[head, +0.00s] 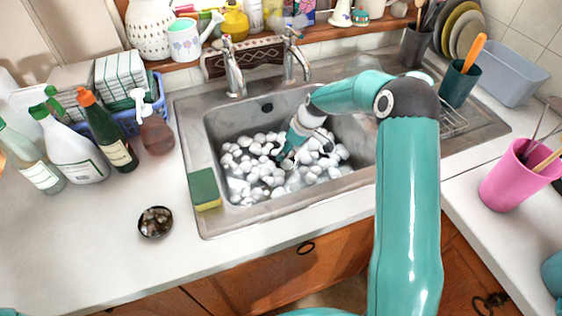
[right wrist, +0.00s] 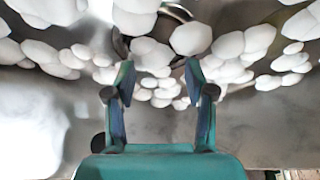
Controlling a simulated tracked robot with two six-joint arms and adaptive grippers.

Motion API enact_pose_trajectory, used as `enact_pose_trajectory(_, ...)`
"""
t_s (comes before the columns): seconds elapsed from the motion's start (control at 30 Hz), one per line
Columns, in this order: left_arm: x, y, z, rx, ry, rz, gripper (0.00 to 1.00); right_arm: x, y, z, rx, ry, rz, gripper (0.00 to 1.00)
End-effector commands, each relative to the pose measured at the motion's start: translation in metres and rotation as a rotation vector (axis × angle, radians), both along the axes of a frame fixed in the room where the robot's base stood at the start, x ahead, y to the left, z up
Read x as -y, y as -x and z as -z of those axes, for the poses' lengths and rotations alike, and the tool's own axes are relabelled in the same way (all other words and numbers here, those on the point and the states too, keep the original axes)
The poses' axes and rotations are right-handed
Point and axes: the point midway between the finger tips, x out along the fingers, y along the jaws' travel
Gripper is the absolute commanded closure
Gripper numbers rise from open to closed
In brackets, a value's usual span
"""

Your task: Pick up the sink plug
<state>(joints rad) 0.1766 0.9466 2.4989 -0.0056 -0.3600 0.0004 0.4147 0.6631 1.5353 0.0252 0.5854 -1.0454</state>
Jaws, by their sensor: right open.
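The sink (head: 222,170) holds a heap of white foam blobs (head: 250,185), and no sink plug shows clearly. In the right wrist view, a dark curved piece (right wrist: 119,42) and a shiny curved rim (right wrist: 178,11) show partly among the foam blobs (right wrist: 190,38); I cannot tell whether either is the plug. My right gripper (head: 283,158) reaches down into the sink at the foam. In the wrist view its fingers (right wrist: 159,68) are apart, with foam beyond them and nothing held. My left gripper is not in view.
Taps (head: 234,70) stand behind the sink. A green and yellow sponge (head: 204,189) lies at its left rim. A small dark dish (head: 155,222) is on the left counter, with several bottles (head: 109,135) behind. A pink cup (head: 514,178) stands right. The front-left counter is clear.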

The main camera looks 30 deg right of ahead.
Motion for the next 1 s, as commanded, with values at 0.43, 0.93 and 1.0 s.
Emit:
enact_pose_trajectory(0.43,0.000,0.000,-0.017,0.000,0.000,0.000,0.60,-0.005,-0.016,0.045,-0.001,0.000,0.003,0.46)
enact_pose_trajectory(0.93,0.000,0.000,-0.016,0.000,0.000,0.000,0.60,-0.004,-0.015,0.046,-0.001,0.000,0.004,0.92)
enact_pose_trajectory(1.0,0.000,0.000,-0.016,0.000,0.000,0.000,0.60,-0.004,-0.015,0.046,-0.001,0.000,0.005,1.00)
